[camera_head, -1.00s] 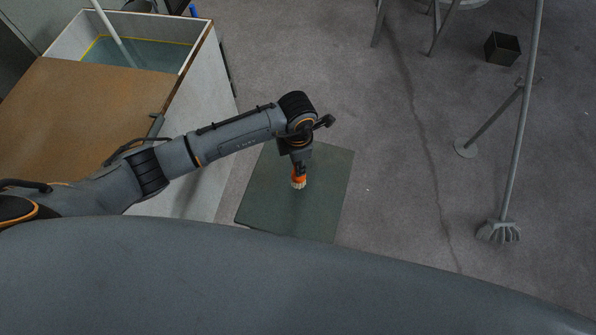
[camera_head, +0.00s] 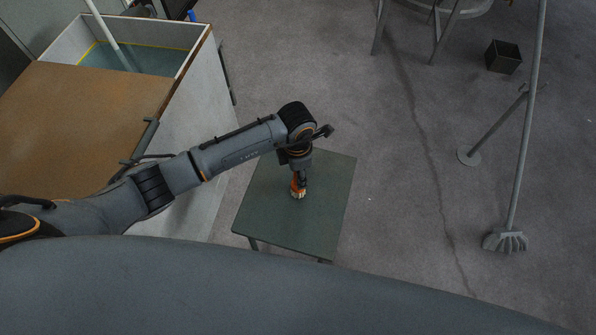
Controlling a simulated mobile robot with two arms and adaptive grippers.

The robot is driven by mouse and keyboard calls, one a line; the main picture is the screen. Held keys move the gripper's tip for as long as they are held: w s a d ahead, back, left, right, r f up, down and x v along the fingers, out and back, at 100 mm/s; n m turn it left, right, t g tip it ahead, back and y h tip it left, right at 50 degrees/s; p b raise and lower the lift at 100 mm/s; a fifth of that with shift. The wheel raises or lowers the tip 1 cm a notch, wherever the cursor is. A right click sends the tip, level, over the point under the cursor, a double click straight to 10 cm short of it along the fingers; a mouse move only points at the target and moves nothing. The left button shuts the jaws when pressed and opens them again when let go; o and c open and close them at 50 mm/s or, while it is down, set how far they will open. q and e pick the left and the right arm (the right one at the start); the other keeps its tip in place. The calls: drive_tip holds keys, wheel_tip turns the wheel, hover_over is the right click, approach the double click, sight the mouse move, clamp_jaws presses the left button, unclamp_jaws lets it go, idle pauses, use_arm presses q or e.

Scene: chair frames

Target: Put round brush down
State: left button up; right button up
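The round brush (camera_head: 295,187) is small and orange with pale bristles at its lower end. It is at the tip of my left gripper (camera_head: 300,178), over the middle of a small green table (camera_head: 265,226). The gripper points down with its dark fingers at the brush and appears shut on it, though the fingers are small and partly hide it. I cannot tell whether the bristles touch the tabletop. My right gripper is not in view.
A cabinet with a brown top (camera_head: 80,125) and an open basin (camera_head: 135,58) stands at the left. At the right are a broom (camera_head: 506,240), a stand with a round foot (camera_head: 469,157) and a dark square bin (camera_head: 503,57). Open floor lies between.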

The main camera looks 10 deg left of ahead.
use_arm(q)
drive_tip(key=shift+r, duration=0.1)
wheel_tip(320, 180, up, 12)
drive_tip(key=shift+a+f, duration=0.1)
idle(0.4)
